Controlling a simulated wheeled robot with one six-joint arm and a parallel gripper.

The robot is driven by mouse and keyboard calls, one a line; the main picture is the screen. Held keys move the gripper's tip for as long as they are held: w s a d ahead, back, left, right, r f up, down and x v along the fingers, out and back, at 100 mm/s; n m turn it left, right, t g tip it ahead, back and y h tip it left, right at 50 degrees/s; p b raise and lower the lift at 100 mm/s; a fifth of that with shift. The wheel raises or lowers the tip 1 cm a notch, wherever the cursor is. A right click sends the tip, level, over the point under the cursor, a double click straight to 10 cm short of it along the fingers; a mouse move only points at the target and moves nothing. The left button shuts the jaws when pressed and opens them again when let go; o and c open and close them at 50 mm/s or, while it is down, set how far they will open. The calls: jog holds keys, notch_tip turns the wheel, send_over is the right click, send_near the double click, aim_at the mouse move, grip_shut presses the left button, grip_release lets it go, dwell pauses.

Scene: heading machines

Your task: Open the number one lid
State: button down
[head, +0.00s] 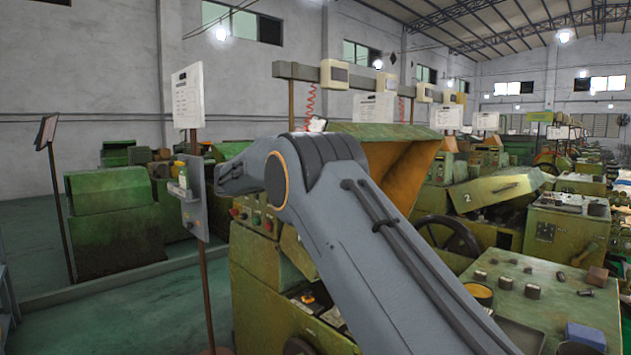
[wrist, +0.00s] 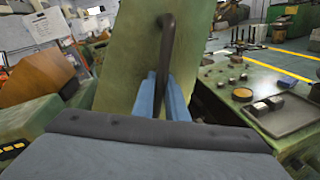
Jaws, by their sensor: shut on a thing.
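In the wrist view, a green lid panel (wrist: 125,60) stands steeply tilted in front of me. A dark curved bar handle (wrist: 167,45) is fixed to its face. My gripper (wrist: 163,92) has its two blue fingers on either side of the handle's lower part and is shut on it. No number shows on this panel. In the head view, my arm hides the gripper and I cannot make out the held handle. Another lid, marked 2 (head: 467,198), with its own handle, sits on a machine further right.
An orange-lined hood (head: 402,165) rises behind my arm. A green worktop (head: 545,290) with a yellow cup (head: 480,293) and loose parts is at right. A dark tray (wrist: 290,115) lies there. A sign on a post (head: 188,95) stands at left. Green floor is open at far left.

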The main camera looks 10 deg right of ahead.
jog(key=c, duration=2)
grip_release()
jog(key=shift+c, duration=0.2)
jog(key=shift+a, duration=0.1)
jog(key=b+v, duration=0.2)
jog(key=v, duration=0.5)
jog(key=shift+s+a+b, duration=0.2)
jog(key=shift+a+b, duration=0.1)
jog(key=shift+b, duration=0.05)
jog(key=shift+d, duration=0.1)
